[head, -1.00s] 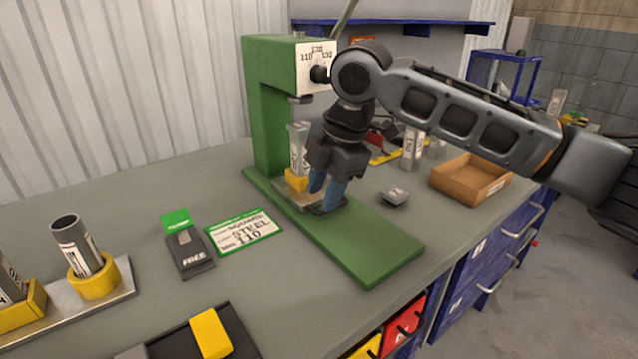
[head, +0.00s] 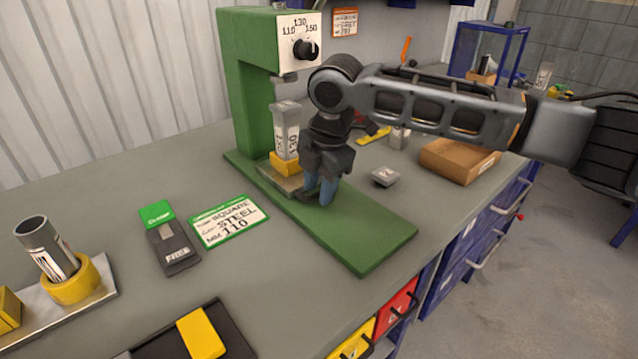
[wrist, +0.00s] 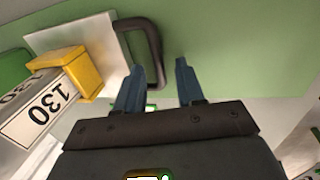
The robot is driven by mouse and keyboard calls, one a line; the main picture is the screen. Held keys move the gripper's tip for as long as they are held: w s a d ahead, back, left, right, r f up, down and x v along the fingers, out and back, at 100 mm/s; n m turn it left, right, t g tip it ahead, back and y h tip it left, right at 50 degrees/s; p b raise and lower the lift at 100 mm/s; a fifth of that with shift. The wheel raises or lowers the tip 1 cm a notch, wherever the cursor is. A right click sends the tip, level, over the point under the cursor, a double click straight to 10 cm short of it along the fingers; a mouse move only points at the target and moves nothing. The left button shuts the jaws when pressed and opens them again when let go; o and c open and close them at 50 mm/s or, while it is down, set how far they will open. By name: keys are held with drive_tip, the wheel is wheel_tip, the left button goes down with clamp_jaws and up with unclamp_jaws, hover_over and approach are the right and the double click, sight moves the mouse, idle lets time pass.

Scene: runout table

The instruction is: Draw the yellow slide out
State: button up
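A metal slide plate (wrist: 98,38) lies on the green press base, with a yellow socket (head: 285,164) on it. The socket holds an upright grey square tube marked 130 (head: 287,130), under the press head. A dark loop handle (wrist: 151,38) is on the plate's end. My gripper (head: 320,190) points down at this handle end, in front of the socket. In the wrist view my gripper (wrist: 161,66) has its two blue fingers apart, with the handle's outer bar seemingly between or just beyond their tips. Contact cannot be told. My gripper hides part of the handle in the head view.
The green press (head: 243,80) with a dial (head: 305,49) rises behind. A small grey block (head: 385,177) and a cardboard box (head: 458,160) are to the right. A label card (head: 230,220) and a dark box (head: 172,246) lie left. The base's front (head: 365,235) is clear.

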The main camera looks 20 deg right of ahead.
clamp_jaws()
idle(0.3)
idle(0.4)
